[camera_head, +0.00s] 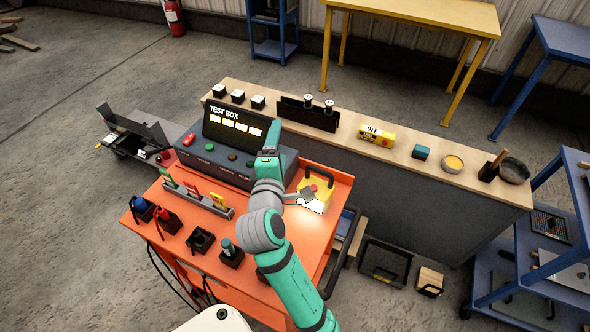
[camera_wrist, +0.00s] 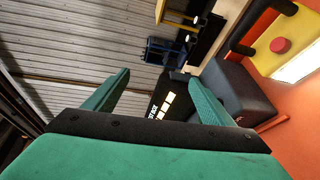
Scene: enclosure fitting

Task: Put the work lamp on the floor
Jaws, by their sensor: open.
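The work lamp (camera_head: 318,188) is a yellow box with a black handle, a red button and a bright, lit face. It stands on the orange cart (camera_head: 318,245), right of my arm, and casts light on the cart top. The lamp also shows at the upper right of the wrist view (camera_wrist: 262,58), partly cut off. My gripper (camera_head: 272,135) is raised in front of the test box (camera_head: 232,130), left of and apart from the lamp. In the wrist view its green fingers (camera_wrist: 158,88) are apart with nothing between them. The grey floor (camera_head: 70,100) is bare at the left.
A long bench (camera_head: 400,145) behind the cart holds a yellow "OFF" box (camera_head: 377,136), bowls and small blocks. Tool holders (camera_head: 195,195) line the cart's left part. A black crate (camera_head: 385,262) and a blue shelf cart (camera_head: 530,275) stand at the right.

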